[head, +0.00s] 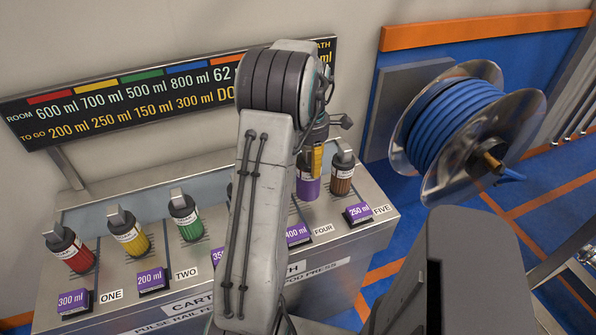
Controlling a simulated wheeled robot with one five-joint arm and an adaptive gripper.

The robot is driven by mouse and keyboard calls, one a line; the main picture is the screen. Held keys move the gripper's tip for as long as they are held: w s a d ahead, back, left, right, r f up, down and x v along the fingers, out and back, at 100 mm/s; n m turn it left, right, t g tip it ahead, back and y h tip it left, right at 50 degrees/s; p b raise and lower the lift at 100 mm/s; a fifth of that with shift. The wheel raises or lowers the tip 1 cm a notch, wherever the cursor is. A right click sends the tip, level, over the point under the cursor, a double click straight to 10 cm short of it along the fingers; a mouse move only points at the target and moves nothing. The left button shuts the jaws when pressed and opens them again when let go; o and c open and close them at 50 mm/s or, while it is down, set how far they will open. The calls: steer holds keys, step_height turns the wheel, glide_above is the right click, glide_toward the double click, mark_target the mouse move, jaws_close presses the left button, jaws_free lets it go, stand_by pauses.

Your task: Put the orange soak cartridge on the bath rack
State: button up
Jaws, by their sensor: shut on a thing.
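My gripper (319,128) hangs at the end of my arm, above the right part of the cartridge row. It is shut on a narrow orange-yellow piece (317,156), which looks like the orange soak cartridge. Only a strip of it shows, just in front of the purple cartridge (308,188). I cannot tell whether it touches the purple cartridge or the rack below. The bath rack cannot be made out for certain. The word BATH shows in part at the sign's right end, partly behind my arm.
Red (76,258), yellow (132,240), green (187,222) and brown (341,182) cartridges sit tilted on the grey bench (375,222). My arm hides its middle. A dark sign (100,125) stands behind. A blue hose reel (455,120) is on the right wall.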

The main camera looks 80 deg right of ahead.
steer(key=shift+w+d+f+p, duration=0.15)
steer(key=shift+w+f, duration=0.3)
steer(key=shift+f, duration=0.5)
steer(key=shift+w+d+f+p, duration=0.15)
steer(key=shift+w+f, duration=0.35)
steer(key=shift+f, duration=0.5)
steer(key=shift+w+d+f+p, duration=0.15)
steer(key=shift+w+f, duration=0.3)
steer(key=shift+f, duration=0.5)
steer(key=shift+f, duration=0.15)
steer(key=o, duration=1.2)
steer(key=shift+o, duration=0.2)
step_height(320, 180, up, 12)
steer(key=shift+r, duration=0.2)
